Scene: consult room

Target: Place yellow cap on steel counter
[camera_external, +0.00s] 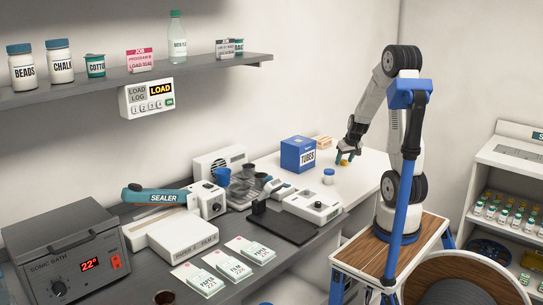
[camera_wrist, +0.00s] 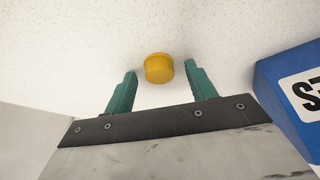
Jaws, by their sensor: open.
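The yellow cap (camera_wrist: 158,68) is a small round piece on a white speckled surface in the wrist view. It lies between the tips of my gripper's two green fingers (camera_wrist: 161,80), with a gap on each side. In the external view the cap (camera_external: 344,162) is a small yellow spot under my gripper (camera_external: 347,155), on the white worktop (camera_external: 362,178) at the back right. My gripper is open and holds nothing. A dark grey counter (camera_external: 233,222) runs along the wall to the left; I cannot tell for sure that it is steel.
A white jar with a blue lid (camera_external: 328,177) stands nearer.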

